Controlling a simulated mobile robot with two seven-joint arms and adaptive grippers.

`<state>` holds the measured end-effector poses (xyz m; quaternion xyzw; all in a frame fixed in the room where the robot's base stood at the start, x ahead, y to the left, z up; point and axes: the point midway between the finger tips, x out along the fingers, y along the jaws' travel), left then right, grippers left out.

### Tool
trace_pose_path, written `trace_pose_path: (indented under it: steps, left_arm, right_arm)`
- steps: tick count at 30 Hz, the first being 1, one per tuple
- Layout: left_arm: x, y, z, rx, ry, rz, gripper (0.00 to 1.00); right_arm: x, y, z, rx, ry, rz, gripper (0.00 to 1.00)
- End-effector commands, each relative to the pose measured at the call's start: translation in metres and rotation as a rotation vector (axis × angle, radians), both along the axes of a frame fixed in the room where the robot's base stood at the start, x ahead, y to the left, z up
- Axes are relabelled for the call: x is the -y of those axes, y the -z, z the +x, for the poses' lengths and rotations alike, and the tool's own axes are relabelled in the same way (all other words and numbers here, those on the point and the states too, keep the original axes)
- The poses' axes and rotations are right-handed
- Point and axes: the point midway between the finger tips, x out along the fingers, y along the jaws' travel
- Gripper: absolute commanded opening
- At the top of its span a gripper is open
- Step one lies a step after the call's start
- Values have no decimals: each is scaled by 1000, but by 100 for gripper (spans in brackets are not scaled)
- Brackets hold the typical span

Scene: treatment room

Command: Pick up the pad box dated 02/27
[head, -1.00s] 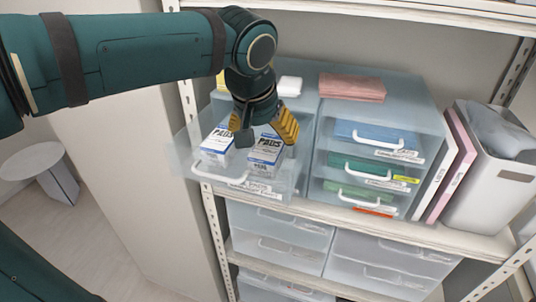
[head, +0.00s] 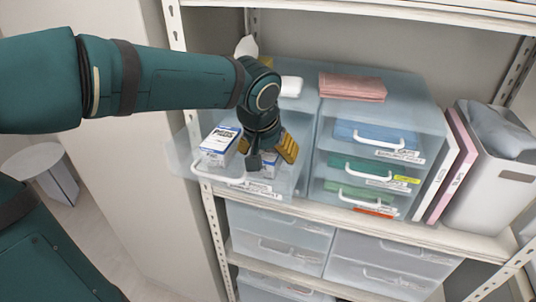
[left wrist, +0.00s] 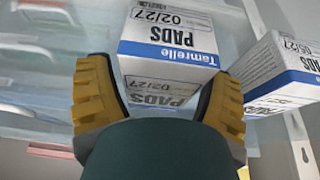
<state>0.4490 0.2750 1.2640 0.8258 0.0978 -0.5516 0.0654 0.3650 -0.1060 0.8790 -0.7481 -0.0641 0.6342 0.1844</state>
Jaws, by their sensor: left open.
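The pad box dated 02/27 (left wrist: 170,30) is white with a blue band and lies between and just beyond the yellow fingers of my left gripper (left wrist: 158,105) in the left wrist view. In the head view my left gripper (head: 271,158) is over this box (head: 268,168) and hides most of it. The gripper is open; I cannot tell whether a finger touches the box. A second pad box (head: 219,143) stands to the left in the same pulled-out clear drawer (head: 237,181). In the left wrist view this second box (left wrist: 283,68) seems to read 05/27. My right gripper is not in view.
The drawer unit stands on a white shelf (head: 375,224). Closed drawers with white handles (head: 380,138) are to the right. A pink folded cloth (head: 352,87) lies on top. Folders and a grey bin (head: 488,185) stand at far right. A shelf post is at left.

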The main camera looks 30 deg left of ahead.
Motion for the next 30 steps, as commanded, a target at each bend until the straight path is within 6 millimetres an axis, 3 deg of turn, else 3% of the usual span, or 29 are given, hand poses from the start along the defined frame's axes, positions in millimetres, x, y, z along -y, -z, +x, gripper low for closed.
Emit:
trace_pose_path:
  steps: [1,5,17,30]
  left_arm:
    - [0,0,0,0,0,0,70]
    - [0,0,0,0,0,0,24]
    - [0,-5,0,2,0,0,24]
    - [0,-80,1,4,-1,0,24]
  right_arm:
    - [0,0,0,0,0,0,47]
    - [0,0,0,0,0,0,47]
    - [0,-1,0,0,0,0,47]
    - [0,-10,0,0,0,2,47]
